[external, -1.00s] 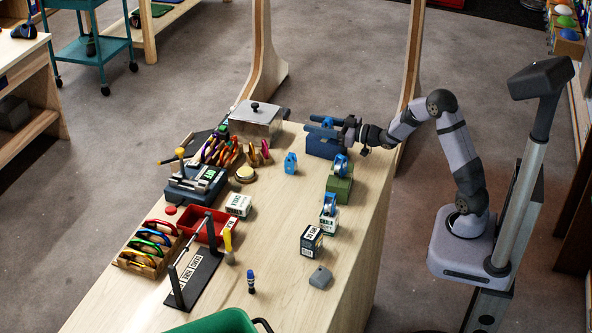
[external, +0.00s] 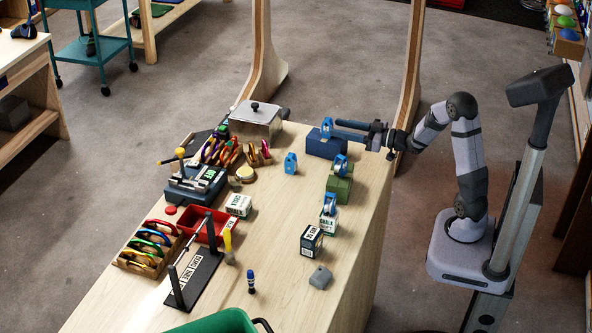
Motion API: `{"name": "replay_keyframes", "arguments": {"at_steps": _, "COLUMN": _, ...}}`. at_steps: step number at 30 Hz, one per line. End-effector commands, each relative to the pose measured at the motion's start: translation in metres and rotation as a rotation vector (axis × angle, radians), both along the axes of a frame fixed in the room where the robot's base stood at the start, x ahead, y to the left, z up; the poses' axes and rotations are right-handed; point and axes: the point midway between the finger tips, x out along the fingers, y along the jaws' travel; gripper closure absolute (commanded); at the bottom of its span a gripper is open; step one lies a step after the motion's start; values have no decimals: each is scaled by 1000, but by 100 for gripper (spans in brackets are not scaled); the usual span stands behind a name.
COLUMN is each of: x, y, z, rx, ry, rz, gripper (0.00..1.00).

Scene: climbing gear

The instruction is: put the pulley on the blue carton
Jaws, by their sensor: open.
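The blue carton (external: 322,149) stands at the far right part of the table. A small light-blue pulley (external: 326,126) sits upright on top of it. My gripper (external: 343,130) is open, with its fingers level just right of this pulley; whether a fingertip touches it is too small to tell. Other blue pulleys are in view: one stands on the bare table (external: 291,163) left of the carton, one is on the green carton (external: 340,166), and one is on the white chalk box (external: 328,204).
A lidded metal box (external: 257,118) stands at the back left. A rack of coloured carabiners (external: 150,250), a red tray (external: 200,226) and a dark chalk-size box (external: 311,240) are nearer. The table's middle is clear.

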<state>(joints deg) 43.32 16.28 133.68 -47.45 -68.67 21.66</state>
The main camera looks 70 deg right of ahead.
Motion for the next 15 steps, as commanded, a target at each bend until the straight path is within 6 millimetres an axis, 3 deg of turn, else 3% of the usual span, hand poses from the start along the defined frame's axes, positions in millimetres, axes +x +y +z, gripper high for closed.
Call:
{"name": "replay_keyframes", "arguments": {"at_steps": 6, "x": -24, "y": -1, "z": 0, "rx": -1, "ry": 0, "rz": -1, "gripper": 57}}
{"name": "replay_keyframes", "arguments": {"at_steps": 15, "x": -30, "y": 0, "z": 0, "rx": 1, "ry": 0, "rz": 0, "gripper": 57}}
